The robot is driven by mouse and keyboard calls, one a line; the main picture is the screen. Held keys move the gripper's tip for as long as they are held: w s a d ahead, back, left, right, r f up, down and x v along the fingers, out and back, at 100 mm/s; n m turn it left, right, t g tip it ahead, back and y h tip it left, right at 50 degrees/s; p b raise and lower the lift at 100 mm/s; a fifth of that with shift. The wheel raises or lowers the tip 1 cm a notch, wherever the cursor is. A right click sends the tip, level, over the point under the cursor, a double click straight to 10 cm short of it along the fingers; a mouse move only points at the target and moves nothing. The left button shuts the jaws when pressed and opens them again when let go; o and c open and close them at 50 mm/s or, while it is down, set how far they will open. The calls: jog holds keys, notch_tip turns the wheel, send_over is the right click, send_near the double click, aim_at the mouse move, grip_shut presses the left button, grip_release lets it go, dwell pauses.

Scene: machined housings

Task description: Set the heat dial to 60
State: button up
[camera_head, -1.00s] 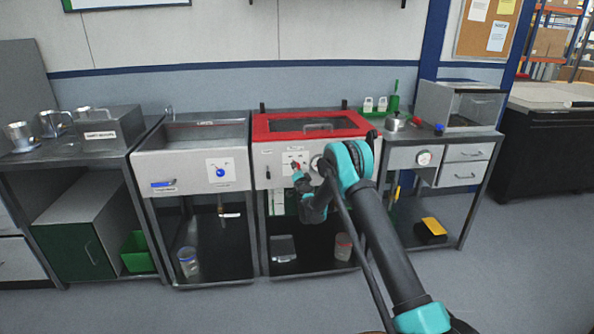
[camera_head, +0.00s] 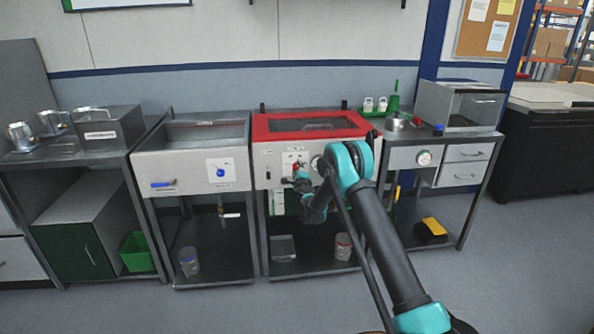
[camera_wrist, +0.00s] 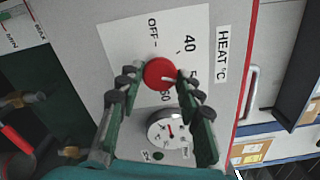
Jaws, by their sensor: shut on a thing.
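The red heat dial (camera_wrist: 160,73) sits on a white scale plate (camera_wrist: 122,40) on the front panel. The "HEAT °C" label is beside it. OFF and 40 read clearly; the other numbers are partly covered by my gripper. A short pale mark on the dial points toward the lower right of the wrist view, but I cannot tell its exact setting. My gripper (camera_wrist: 158,78) is shut on the dial, with one dark green finger on each side. In the head view my gripper (camera_head: 298,181) is at the panel of the red-topped unit (camera_head: 262,128).
A round gauge (camera_wrist: 172,128) sits just below the dial, between the fingers. In the head view a sink unit with a blue knob (camera_head: 220,172) stands to the left. Floor in front is open.

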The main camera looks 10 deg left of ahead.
jog(key=m, duration=1.3)
jog(key=shift+m, duration=0.4)
dwell(0.3)
jog(key=o, duration=1.1)
jog(key=shift+o, duration=0.2)
jog(key=v, duration=1.2)
